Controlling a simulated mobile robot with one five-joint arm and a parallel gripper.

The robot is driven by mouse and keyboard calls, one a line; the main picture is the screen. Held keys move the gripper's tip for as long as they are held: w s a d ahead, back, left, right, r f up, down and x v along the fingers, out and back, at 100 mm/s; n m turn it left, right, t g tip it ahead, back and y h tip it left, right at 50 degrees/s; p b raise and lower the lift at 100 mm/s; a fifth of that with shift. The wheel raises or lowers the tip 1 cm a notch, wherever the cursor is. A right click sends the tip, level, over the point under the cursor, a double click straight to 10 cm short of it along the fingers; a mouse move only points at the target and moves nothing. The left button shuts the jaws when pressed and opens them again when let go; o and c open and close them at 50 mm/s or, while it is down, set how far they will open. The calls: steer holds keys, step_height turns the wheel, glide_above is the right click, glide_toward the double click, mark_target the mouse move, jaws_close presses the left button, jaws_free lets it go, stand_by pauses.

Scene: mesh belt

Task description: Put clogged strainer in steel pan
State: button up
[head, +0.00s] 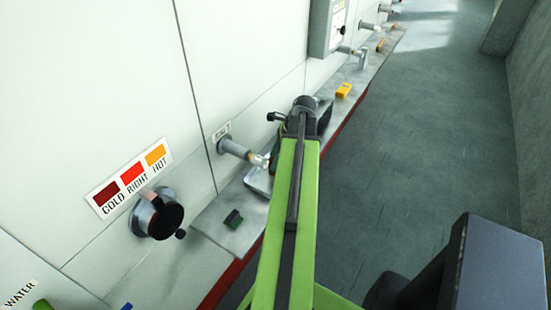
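My arm reaches forward over a narrow ledge along a white wall. My gripper (278,117) is the dark end of the arm, turned toward the wall; its fingers are too small and dark to tell open from shut. A shallow grey metal pan (257,182), which looks like the steel pan, sits on the ledge below a pipe outlet (234,148), left of the arm. The arm covers the pan's right side. I cannot make out the clogged strainer for certain; a small pale tip shows at the outlet's end.
A small dark green block (233,219) lies on the ledge (225,236) nearer me. A yellow block (343,90) lies farther along. A black-knobbed valve (160,217) juts from the wall at left. Open grey floor (420,140) lies to the right.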

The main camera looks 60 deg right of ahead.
steer(key=p+v, duration=1.1)
steer(key=v, duration=0.1)
steer(key=shift+r, duration=0.2)
